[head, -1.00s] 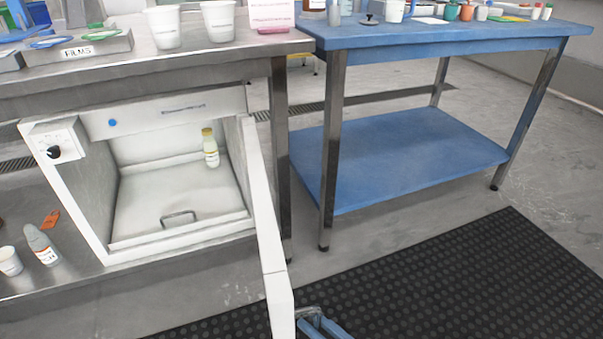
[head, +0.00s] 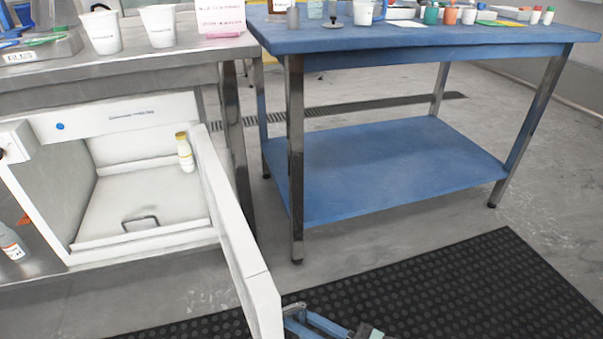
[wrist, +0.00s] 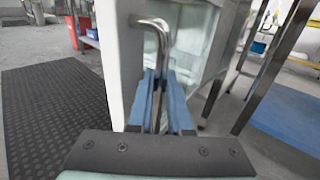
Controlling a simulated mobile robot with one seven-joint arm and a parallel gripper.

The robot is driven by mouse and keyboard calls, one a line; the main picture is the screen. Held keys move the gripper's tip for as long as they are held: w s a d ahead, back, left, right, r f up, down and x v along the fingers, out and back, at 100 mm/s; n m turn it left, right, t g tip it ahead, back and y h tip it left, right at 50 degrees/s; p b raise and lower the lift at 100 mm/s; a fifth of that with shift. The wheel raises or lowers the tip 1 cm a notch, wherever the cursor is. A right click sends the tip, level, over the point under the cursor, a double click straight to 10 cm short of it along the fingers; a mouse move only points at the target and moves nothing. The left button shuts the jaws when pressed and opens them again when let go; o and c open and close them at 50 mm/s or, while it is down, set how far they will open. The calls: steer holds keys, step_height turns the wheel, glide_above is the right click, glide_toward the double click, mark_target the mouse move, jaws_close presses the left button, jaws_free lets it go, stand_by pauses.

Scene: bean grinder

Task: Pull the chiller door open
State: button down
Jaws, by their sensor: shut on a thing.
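The chiller (head: 95,125) is a white box under the steel bench, with its front open. Its white door (head: 237,238) stands swung out to the right, seen nearly edge-on, and also fills the upper middle of the wrist view (wrist: 115,70). A bent metal handle (wrist: 160,35) sticks out from the door. My gripper (wrist: 160,100) is shut on the handle, its blue fingers either side of the bar. In the head view my gripper (head: 297,318) shows partly at the bottom edge, beside the door's outer end. Inside the chiller are a yellow-capped bottle (head: 185,153) and a wire loop (head: 141,222).
A blue table (head: 400,40) with a lower shelf (head: 390,170) stands right of the chiller, its near leg (head: 296,160) beyond the door. Cups and trays stand on the steel bench (head: 120,62).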

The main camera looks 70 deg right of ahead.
steer(key=shift+w+d+r, duration=0.1)
steer(key=shift+r, duration=0.05)
steer(key=c, duration=0.8)
jaws_free()
steer(key=shift+c, duration=0.2)
steer(key=s+a+p, duration=0.2)
steer(key=s+p, duration=0.1)
steer(key=s, duration=1)
